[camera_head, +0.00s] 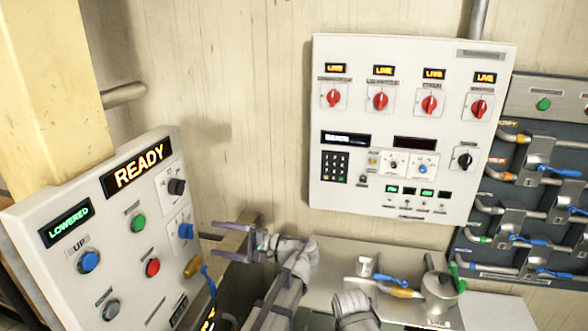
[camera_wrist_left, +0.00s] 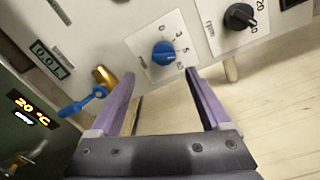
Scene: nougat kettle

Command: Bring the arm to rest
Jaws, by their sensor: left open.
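My left gripper (camera_head: 214,240) has purple fingers. It is open and empty, just right of the tilted white control panel (camera_head: 75,285), with its fingertips toward the panel. In the left wrist view, the open fingers (camera_wrist_left: 163,80) point at the panel's blue knob (camera_wrist_left: 164,54). In the head view this knob (camera_head: 186,231) is left of the fingertips, with a small gap. My left arm (camera_head: 285,285) reaches up from the bottom middle. A grey part of my other arm (camera_head: 354,308) shows at the bottom; its jaws are not seen.
The panel's display (camera_head: 138,166) reads READY, and another (camera_head: 66,222) reads LOWERED. A brass valve with a blue lever (camera_wrist_left: 98,90) sticks out beside the knob. A wall panel (camera_head: 400,210) has red switches. A metal pot (camera_head: 438,288) stands on the bench at right.

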